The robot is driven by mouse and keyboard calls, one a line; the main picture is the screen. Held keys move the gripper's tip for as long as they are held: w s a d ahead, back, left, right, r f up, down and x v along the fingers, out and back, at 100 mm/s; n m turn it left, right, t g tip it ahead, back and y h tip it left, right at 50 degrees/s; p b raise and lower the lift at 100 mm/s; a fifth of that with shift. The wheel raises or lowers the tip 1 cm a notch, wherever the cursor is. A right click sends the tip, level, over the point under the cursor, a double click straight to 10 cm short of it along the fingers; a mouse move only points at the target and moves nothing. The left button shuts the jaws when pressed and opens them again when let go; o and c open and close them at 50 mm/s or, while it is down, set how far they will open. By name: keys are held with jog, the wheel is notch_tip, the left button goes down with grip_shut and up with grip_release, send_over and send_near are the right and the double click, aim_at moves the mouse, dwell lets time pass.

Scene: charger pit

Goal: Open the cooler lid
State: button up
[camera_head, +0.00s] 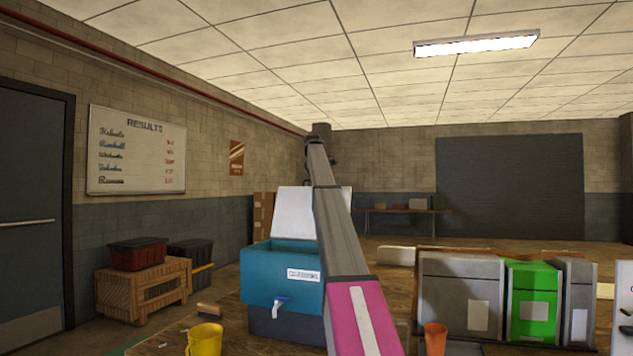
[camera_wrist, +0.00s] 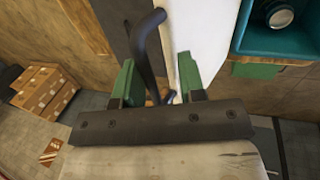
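The teal cooler (camera_head: 268,270), with a white label and a spout, stands left of my arm in the head view. Its white lid (camera_head: 293,213) stands raised at the back, leaning slightly; my arm covers part of it. In the wrist view, the lid (camera_wrist: 209,30) runs beside the teal cooler's rim (camera_wrist: 239,30). My gripper (camera_wrist: 157,62) has its green fingers apart. A dark curved bar (camera_wrist: 147,45) shows between them, with gaps at the sides. The right finger overlaps the lid's edge; I cannot tell whether they touch. The head view does not show the fingers clearly.
An orange cup (camera_head: 435,338) and grey and green units (camera_head: 533,300) stand to the right. A wooden crate (camera_head: 143,291) with bins is at the left wall. The space above is clear.

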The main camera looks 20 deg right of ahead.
jog(key=v, duration=1)
jog(key=shift+r, duration=0.35)
jog(key=shift+s+a, duration=0.1)
